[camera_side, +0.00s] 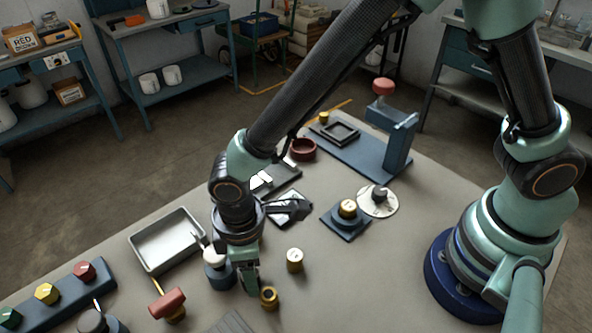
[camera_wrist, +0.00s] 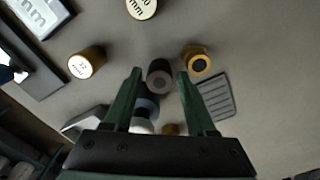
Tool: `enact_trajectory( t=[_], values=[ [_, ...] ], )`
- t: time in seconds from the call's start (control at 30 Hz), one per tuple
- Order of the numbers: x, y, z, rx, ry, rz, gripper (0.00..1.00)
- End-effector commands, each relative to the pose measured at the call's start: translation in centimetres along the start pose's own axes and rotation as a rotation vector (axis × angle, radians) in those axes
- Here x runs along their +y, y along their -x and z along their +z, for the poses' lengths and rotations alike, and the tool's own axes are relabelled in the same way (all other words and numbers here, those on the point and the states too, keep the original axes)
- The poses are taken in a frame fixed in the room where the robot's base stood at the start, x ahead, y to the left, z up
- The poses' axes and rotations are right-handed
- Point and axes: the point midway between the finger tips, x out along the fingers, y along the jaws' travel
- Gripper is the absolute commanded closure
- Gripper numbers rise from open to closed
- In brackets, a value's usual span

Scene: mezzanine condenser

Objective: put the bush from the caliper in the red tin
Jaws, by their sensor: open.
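My gripper (camera_side: 247,284) is open and low over the bench. In the wrist view its green fingers (camera_wrist: 159,74) stand on either side of a dark cylinder (camera_wrist: 158,76) with a paler end; I cannot tell if they touch it. A brass bush with a dark hole (camera_side: 269,297) stands just right of my gripper; it also shows outside the right finger in the wrist view (camera_wrist: 197,60). The red tin (camera_side: 302,150) is open-topped at the back. A dark piece with a pale face (camera_side: 290,208) lies mid-bench; I cannot tell whether it is the caliper.
A white-topped brass cylinder (camera_side: 295,260) stands right of my gripper. Another brass piece (camera_side: 348,209) sits on a blue block. A blue stand (camera_side: 397,150) rises at the back right.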

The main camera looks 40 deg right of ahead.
Motion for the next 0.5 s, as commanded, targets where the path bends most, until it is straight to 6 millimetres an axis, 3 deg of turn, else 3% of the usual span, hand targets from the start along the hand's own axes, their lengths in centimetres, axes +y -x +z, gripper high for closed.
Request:
enact_trajectory(
  t=[0.1,0.23,0.5],
  values=[
    [0.01,0.04,-0.02,0.001,0.000,0.000,0.47],
    [0.01,0.06,-0.02,0.000,0.000,0.000,0.97],
    [0.01,0.10,-0.03,0.001,0.000,0.000,1.00]
  ],
)
